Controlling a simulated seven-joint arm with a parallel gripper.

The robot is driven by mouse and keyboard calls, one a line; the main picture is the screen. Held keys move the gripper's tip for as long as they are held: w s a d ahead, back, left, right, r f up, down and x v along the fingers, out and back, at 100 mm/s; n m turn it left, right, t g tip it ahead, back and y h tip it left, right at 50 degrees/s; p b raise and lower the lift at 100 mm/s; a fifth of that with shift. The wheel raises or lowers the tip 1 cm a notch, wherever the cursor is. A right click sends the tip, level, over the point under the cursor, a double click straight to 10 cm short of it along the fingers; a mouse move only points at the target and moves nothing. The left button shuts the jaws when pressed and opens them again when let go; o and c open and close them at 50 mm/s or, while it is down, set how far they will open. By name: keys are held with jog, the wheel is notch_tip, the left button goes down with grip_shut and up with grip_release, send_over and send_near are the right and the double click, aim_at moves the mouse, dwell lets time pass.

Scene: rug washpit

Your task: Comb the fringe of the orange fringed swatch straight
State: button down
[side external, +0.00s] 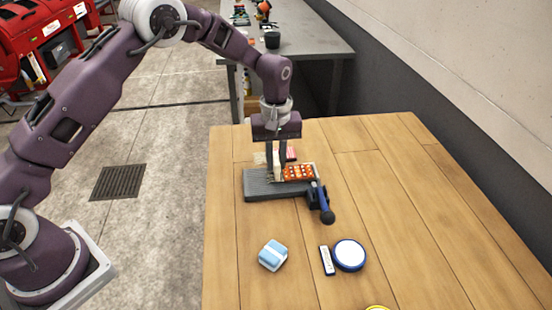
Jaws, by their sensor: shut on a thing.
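The orange swatch (300,173), patterned with pale dots, lies on the right part of a grey ridged board (262,187) on the wooden table. A dark clamp (316,196) with a blue handle (324,203) sits at the board's right end, by the swatch. My gripper (276,174) points down at the swatch's left edge, shut on a small pale piece (277,173), perhaps a comb. Its teeth are too small to see. The fringe at the swatch's left edge is mostly hidden by my fingers, so I cannot tell whether its strands are straight.
A light-blue and white block (273,255), a small white labelled bar (327,260) and a round white, blue-rimmed container (349,255) stand in front. A red-and-white item (291,154) lies behind the board. The table's right side is clear.

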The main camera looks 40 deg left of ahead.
jog(key=shift+f, duration=0.6)
dwell(1.1)
jog(key=shift+s+a, duration=0.1)
jog(key=shift+s+a, duration=0.95)
jog(key=shift+s+a, duration=0.1)
jog(key=shift+s+a, duration=0.65)
dwell(0.3)
jog(key=shift+r, duration=2.55)
